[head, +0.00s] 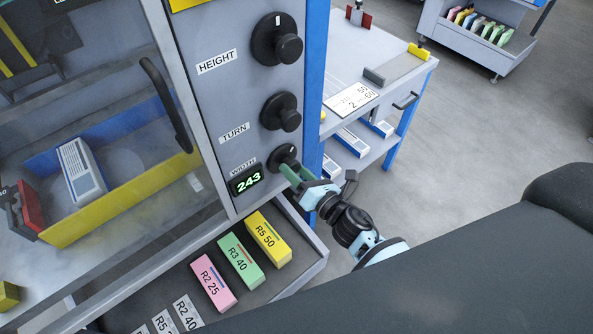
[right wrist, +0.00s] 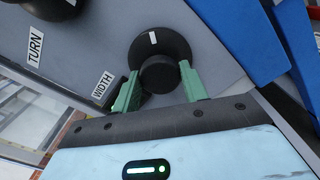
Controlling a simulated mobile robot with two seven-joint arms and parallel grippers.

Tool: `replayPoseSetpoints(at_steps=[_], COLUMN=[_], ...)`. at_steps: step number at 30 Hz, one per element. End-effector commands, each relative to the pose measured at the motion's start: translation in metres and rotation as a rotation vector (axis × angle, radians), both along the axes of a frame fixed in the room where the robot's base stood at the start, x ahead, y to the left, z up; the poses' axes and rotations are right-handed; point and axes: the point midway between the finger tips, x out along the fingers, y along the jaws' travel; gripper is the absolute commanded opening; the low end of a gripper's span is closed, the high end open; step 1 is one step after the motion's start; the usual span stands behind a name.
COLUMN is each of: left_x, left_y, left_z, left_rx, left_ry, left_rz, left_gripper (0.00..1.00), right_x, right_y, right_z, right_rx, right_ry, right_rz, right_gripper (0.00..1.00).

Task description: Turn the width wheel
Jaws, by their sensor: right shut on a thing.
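The width wheel (head: 284,155) is a black disc with a projecting knob, the lowest of three on the grey panel, beside the WIDTH label (head: 243,166). A small display (head: 246,181) by it reads 243 in green. My right gripper (head: 294,175) reaches it from the lower right, with its green fingers at the wheel. In the right wrist view, the wheel (right wrist: 176,43) has a white mark near its top, and the gripper's (right wrist: 159,82) fingers stand on both sides of the knob, shut on it. My left gripper is not in view.
The TURN wheel (head: 280,112) and HEIGHT wheel (head: 275,40) sit above. A black door handle (head: 166,105) stands out at the left. Below is an open drawer with coloured blocks, including a yellow one (head: 268,238). A blue-legged side table (head: 392,85) stands behind at the right.

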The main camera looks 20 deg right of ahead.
Motion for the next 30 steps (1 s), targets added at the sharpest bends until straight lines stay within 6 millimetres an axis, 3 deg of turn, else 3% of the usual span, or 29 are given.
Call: replayPoseSetpoints(at_steps=[30], left_x=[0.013], left_y=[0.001], left_z=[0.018], left_rx=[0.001], left_ry=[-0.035], left_rz=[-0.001], left_gripper=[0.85], right_x=[0.0], right_y=[0.0], right_z=[0.001], right_rx=[0.906], right_ry=[0.329], right_rz=[0.0], right_gripper=[0.21])
